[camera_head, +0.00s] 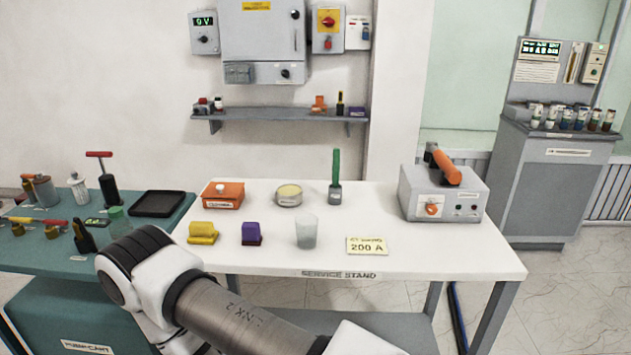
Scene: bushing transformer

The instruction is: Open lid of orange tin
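The orange tin (223,199) stands at the back left of the white service stand. It is a low box with a pale label on its front and a small white knob on top. Its lid looks shut, though the seam is too small to make out. Neither gripper shows in the head view. One of my arm links crosses the lower left, in front of the stand's near edge, well apart from the tin.
On the white stand (400,255) are a round tin (289,196), green-handled brush (336,180), yellow block (202,233), purple block (251,233), clear cup (306,232), "200 A" card (367,246) and grey device (443,196). A teal cart (60,262) with tools adjoins left.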

